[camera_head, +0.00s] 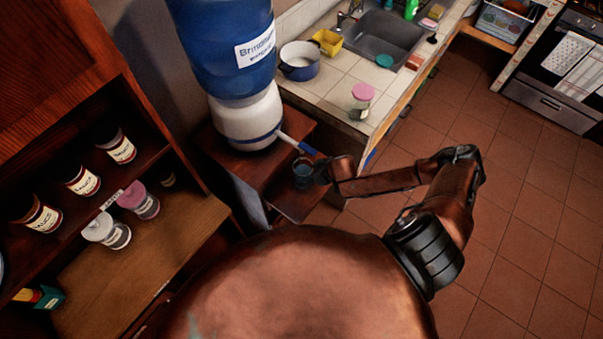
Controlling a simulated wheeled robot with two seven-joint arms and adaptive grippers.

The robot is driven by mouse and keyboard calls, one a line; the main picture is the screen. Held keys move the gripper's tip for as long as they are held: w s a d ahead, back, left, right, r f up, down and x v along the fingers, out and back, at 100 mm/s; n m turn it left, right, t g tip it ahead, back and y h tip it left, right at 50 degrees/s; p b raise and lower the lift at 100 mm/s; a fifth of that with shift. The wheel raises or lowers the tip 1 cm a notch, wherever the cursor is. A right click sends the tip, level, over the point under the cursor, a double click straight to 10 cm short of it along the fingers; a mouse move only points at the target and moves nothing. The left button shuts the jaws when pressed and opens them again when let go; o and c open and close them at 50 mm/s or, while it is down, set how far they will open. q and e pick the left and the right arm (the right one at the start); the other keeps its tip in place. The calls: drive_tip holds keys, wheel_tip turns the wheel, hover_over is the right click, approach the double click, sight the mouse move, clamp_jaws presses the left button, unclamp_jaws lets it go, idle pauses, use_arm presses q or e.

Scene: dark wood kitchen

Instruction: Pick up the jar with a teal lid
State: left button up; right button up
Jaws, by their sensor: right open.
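A jar with a teal lid cannot be made out for certain. A small round teal thing (385,61) lies on the counter beside the sink; whether a jar is under it I cannot tell. My right gripper (313,173) is open, low beside the water dispenser's stand. A small dark blue cup or jar (302,171) is right at its fingertips, under the dispenser's tap; whether they touch is unclear. My left gripper is out of view.
A pink-lidded jar (362,97) and a blue pot (300,61) stand on the tiled counter (330,95). The big blue water dispenser (225,50) stands on a wooden stand. The left shelf (150,240) holds several jars with white, pink or dark lids. The tiled floor (520,210) at right is clear.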

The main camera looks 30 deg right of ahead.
drive_tip(key=x, duration=0.3)
drive_tip(key=shift+w+d+f, duration=0.15)
drive_tip(key=shift+w+f, duration=0.1)
drive_tip(key=shift+w, duration=0.05)
drive_tip(key=shift+w+f, duration=0.35)
drive_tip(key=shift+f, duration=0.3)
drive_tip(key=c, duration=2.1)
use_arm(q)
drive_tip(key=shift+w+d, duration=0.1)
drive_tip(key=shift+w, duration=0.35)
use_arm(e)
drive_tip(key=shift+r, duration=0.1)
clamp_jaws()
